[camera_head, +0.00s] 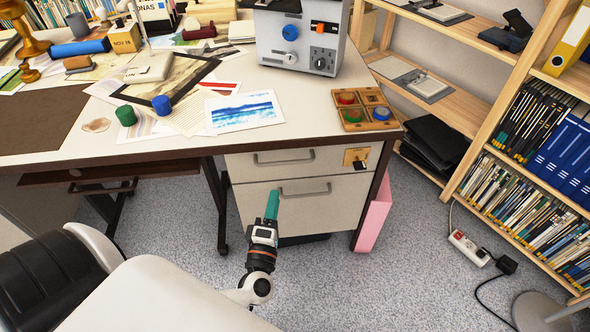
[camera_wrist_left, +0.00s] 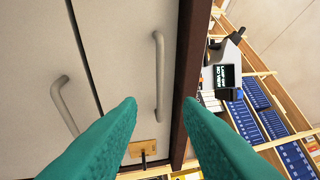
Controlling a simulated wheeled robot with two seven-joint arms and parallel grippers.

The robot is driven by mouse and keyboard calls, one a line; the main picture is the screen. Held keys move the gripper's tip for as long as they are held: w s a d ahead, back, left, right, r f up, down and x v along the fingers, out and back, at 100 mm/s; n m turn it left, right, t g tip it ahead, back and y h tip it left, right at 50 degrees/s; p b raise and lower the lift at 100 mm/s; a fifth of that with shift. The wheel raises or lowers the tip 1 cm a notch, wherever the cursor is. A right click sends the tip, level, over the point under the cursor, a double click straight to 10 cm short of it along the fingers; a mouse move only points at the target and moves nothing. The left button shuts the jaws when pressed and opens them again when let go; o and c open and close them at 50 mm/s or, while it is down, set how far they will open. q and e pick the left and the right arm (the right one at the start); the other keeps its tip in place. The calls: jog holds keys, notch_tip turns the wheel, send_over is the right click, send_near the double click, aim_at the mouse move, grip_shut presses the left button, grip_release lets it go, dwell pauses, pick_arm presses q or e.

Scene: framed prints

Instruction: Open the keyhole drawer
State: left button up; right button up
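The keyhole drawer (camera_head: 275,167) is the upper drawer of a pale cabinet under the desk and looks shut. It has a grey bar handle (camera_head: 284,157) and, to its right, a brass keyhole plate (camera_head: 356,156) with a dark piece sticking out. In the left wrist view, turned sideways, the drawer handle (camera_wrist_left: 158,78) and brass plate (camera_wrist_left: 143,148) show beyond the fingertips. My left gripper (camera_head: 272,203), with teal fingers, is in front of the lower drawer in the head view. The left wrist view shows its fingers (camera_wrist_left: 163,104) apart and empty. My right gripper is not in view.
The lower drawer (camera_head: 315,208) has its own handle (camera_head: 304,189) and looks shut. The dark desk edge (camera_wrist_left: 188,80) runs above the upper drawer. A pink panel (camera_head: 373,215) stands right of the cabinet. A bookshelf (camera_head: 520,150) is at right. Carpet in front is clear.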

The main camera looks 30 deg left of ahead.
pick_arm(q)
jog(key=r, duration=0.2)
send_over(282, 168)
jog(key=s+d, duration=0.3)
jog(key=s, duration=0.1)
jog(key=shift+a, duration=0.1)
jog(key=shift+s, duration=0.1)
grip_shut()
jog(key=shift+f, duration=0.1)
